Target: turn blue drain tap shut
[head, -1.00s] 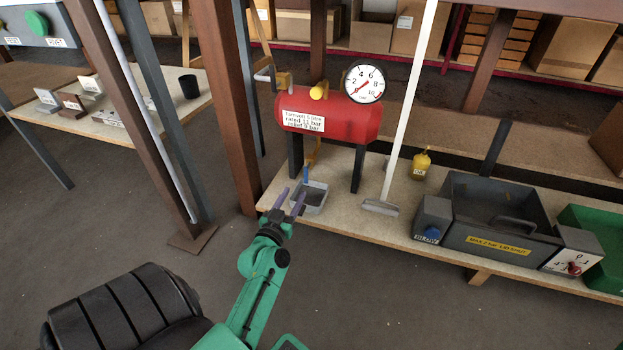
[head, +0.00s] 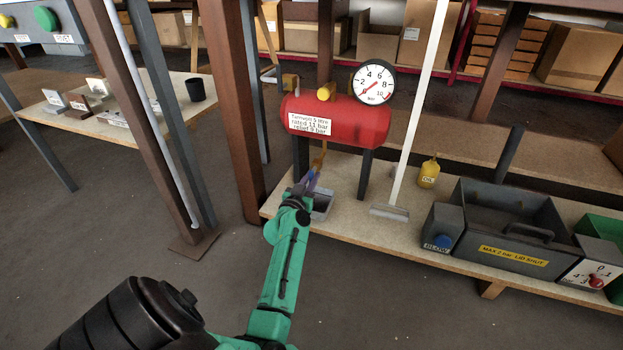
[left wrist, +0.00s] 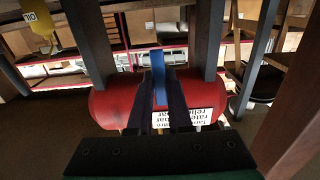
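The blue drain tap (left wrist: 158,75) hangs under the red air tank (head: 335,120), seen in the left wrist view between my two fingers. My left gripper (head: 309,180) is under the tank in the head view, its purple fingers apart, one on each side of the tap. It also shows in the left wrist view (left wrist: 160,95); whether the fingers touch the tap cannot be told. In the head view the fingers mostly cover the tap. The dial gauge (head: 373,83) stands on the tank's right end. My right gripper is not in view.
A grey tray (head: 322,203) sits on the bench below the tank, beside my gripper. A white pole with a flat foot (head: 389,211) stands to the right. A yellow oil bottle (head: 428,172) and a grey box (head: 505,240) are further right. A brown post (head: 236,110) rises at the left.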

